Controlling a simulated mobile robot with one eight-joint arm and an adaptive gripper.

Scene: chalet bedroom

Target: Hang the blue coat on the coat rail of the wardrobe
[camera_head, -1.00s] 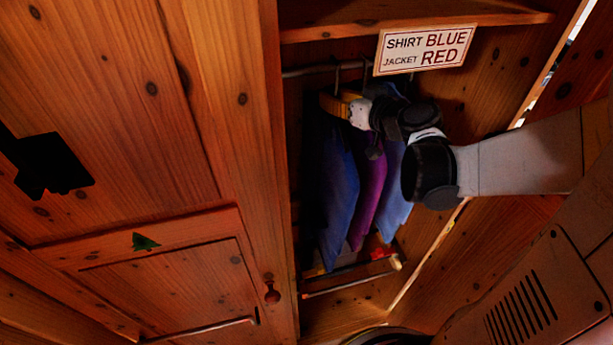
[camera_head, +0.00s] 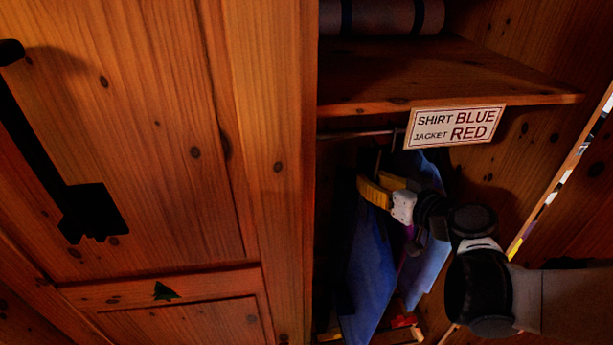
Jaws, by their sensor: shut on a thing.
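The blue coat (camera_head: 369,275) hangs inside the open wardrobe on a yellowish wooden hanger (camera_head: 375,192). My gripper (camera_head: 398,203) is shut on this hanger near its top, in the middle right of the view. The coat rail (camera_head: 355,135) runs under the shelf, above the hanger. A thin hook (camera_head: 378,160) rises from the hanger towards the rail; whether it is over the rail I cannot tell. A lighter blue garment (camera_head: 430,268) hangs just right of the coat, partly behind my arm. A sliver of purple cloth shows between them.
A shelf (camera_head: 440,88) with a rolled bundle (camera_head: 382,16) is above the rail. A sign (camera_head: 455,126) reading "SHIRT BLUE, JACKET RED" hangs from the shelf edge. A wooden door (camera_head: 160,130) fills the left side. A small red thing (camera_head: 403,321) lies low in the wardrobe.

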